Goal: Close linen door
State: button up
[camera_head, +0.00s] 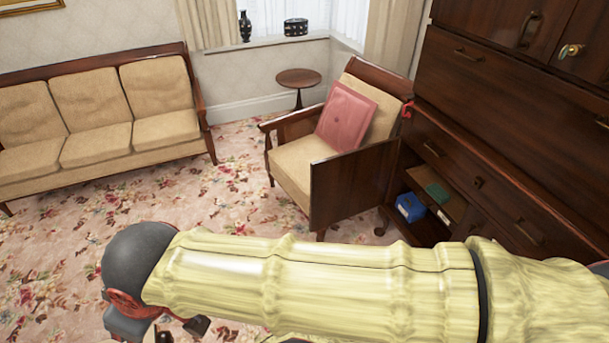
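The linen door (350,187), a dark brown wooden panel, stands open at the lower part of the large dark cabinet (500,105). It sticks out to the left, in front of the armchair. My arm, in a yellow cover, crosses the bottom of the view from the right. My gripper (180,331) is partly seen at the bottom left edge, well left of and nearer than the door, apart from it. Its fingers are mostly cut off by the frame.
A beige armchair (297,163) with a pink cushion (347,117) stands right behind the door. A small round table (298,78) is by the window. A beige sofa (95,115) stands at the left. Flowered carpet (235,195) lies free between sofa and armchair.

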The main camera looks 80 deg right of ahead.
aim_at(348, 184)
jog(key=z, duration=1.6)
jog(key=i+z, duration=0.15)
jog(key=z, duration=0.3)
jog(key=i+z, duration=0.15)
jog(key=z, duration=0.35)
jog(key=i+j+z, duration=0.1)
jog(key=z, duration=0.35)
jog(key=i+j+z, duration=0.15)
jog(key=z, duration=0.3)
jog(key=i+j+z, duration=0.1)
jog(key=z, duration=0.4)
jog(key=i+j+z, duration=0.2)
jog(key=j+z, duration=0.25)
jog(key=j, duration=0.75)
jog(key=j+z, duration=0.45)
jog(key=j, duration=1.3)
jog(key=k+j, duration=0.1)
jog(key=k, duration=0.15)
